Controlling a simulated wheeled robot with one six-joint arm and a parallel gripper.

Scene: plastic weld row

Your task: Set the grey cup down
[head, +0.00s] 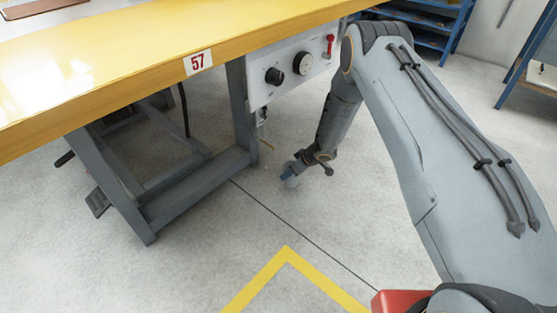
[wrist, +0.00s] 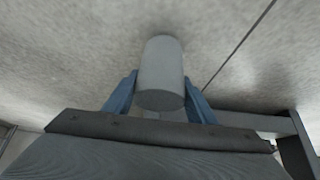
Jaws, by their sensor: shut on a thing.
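The grey cup (wrist: 160,68) is a plain, smooth cylinder between the two blue fingers of my gripper (wrist: 160,92) in the wrist view. The fingers are shut on its sides. In the head view my gripper (head: 292,170) hangs low over the concrete floor, to the right of the table's grey leg. The cup (head: 291,183) shows there only as a small grey shape at the fingertips. I cannot tell whether its lower end touches the floor.
A yellow-edged table (head: 120,85) marked 57 stands at left on a grey frame (head: 195,185). A control box (head: 292,68) hangs under its edge. Blue shelving (head: 415,25) stands behind. Bare floor (head: 330,215) with a yellow corner line (head: 285,255) lies in front.

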